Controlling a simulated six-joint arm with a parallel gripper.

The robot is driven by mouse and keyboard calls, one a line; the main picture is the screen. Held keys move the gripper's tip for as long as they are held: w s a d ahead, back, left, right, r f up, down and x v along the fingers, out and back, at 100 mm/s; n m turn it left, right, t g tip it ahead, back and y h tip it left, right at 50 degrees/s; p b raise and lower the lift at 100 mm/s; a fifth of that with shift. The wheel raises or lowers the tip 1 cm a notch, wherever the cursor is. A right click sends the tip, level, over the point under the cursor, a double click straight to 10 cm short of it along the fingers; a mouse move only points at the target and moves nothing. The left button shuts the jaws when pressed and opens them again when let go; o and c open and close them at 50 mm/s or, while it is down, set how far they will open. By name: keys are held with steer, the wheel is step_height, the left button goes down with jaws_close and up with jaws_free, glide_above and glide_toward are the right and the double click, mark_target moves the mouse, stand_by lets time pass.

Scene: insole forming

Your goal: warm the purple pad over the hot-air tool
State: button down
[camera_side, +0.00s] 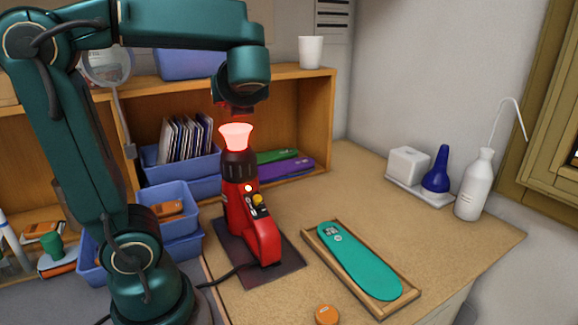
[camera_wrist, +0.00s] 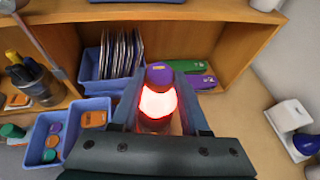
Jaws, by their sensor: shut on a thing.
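The hot-air tool (camera_side: 240,205) stands upright, red and black, with its nozzle (camera_side: 236,136) glowing pink-red. My gripper (camera_side: 236,108) is directly above the nozzle, pointing down, with a small gap between. In the wrist view, a small round purple pad (camera_wrist: 159,75) with an orange mark shows at the fingertips of my gripper (camera_wrist: 160,85), which is shut on it. The bright glow (camera_wrist: 157,102) shows beside the pad, between the fingers. In the side view the pad cannot be made out under the gripper.
A teal insole (camera_side: 355,260) lies in a wooden tray (camera_side: 313,246) on the bench. Purple (camera_side: 287,167) and green (camera_side: 277,156) insoles lie on the shelf behind. Blue bins (camera_side: 180,195) stand left of the tool. A white bottle (camera_side: 475,185) stands at right.

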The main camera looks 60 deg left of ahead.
stand_by(0.3)
steer(key=s+d+r, duration=0.1)
steer(key=s+d, duration=0.5)
steer(key=s, duration=0.1)
steer(key=shift+s+d, duration=0.2)
steer(key=shift+d, duration=0.2)
